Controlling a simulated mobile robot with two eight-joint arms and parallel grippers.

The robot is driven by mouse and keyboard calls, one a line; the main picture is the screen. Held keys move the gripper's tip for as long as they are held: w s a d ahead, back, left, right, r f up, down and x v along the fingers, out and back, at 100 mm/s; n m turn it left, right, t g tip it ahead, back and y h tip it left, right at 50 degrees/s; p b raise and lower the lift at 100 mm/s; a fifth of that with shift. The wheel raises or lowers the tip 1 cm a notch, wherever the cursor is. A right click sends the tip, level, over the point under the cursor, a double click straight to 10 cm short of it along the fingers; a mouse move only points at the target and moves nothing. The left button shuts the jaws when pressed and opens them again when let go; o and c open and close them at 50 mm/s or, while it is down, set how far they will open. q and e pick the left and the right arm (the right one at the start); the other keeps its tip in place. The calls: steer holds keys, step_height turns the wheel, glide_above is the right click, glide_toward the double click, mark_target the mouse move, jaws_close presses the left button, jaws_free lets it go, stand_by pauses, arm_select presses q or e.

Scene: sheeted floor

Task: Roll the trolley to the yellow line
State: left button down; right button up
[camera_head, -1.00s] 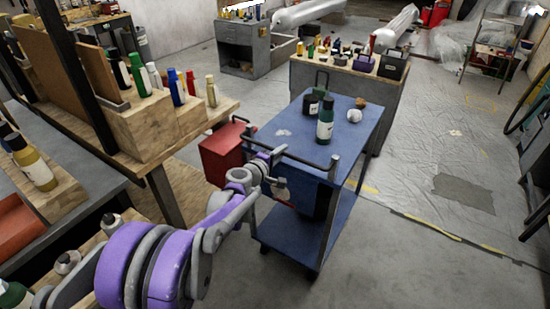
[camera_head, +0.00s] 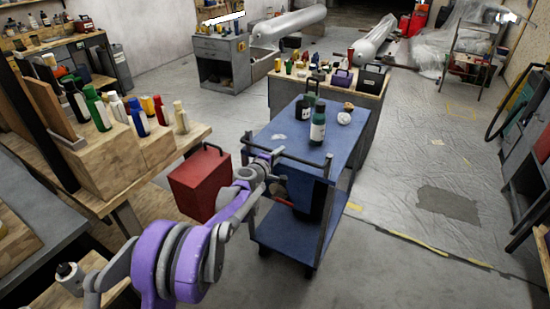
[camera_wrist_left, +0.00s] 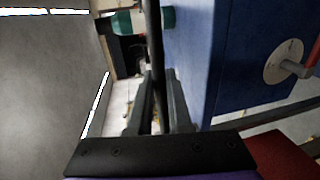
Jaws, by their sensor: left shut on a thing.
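The blue trolley (camera_head: 336,143) stands in front of me, with a blue top, a lower shelf and a dark push handle (camera_head: 300,161) on its near side. My left gripper (camera_head: 268,162) is shut on the handle near its left end; in the left wrist view the dark bar (camera_wrist_left: 154,40) runs between the fingers (camera_wrist_left: 160,92). The worn yellow line (camera_head: 417,242) crosses the floor right of the trolley, and the trolley hides part of it. My right gripper is not in view.
A teal bottle (camera_head: 317,124), a dark jar and small round things stand on the trolley top. A red box (camera_head: 198,184) is close on the left beside a wooden bench. A bench (camera_head: 367,98) with containers stands just beyond. Sheeted floor on the right is clear, with a grey patch (camera_head: 447,203).

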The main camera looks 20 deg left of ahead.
arm_select(q)
steer(key=x, duration=0.3)
steer(key=r+p+x, duration=0.1)
steer(key=x, duration=0.2)
steer(key=r+p+x, duration=0.1)
steer(key=x, duration=0.3)
steer(key=shift+w, duration=0.3)
steer(key=c, duration=0.8)
jaws_free()
steer(key=shift+c, duration=0.2)
steer(key=shift+s, duration=0.1)
steer(key=v, duration=1)
steer(key=shift+s, duration=0.3)
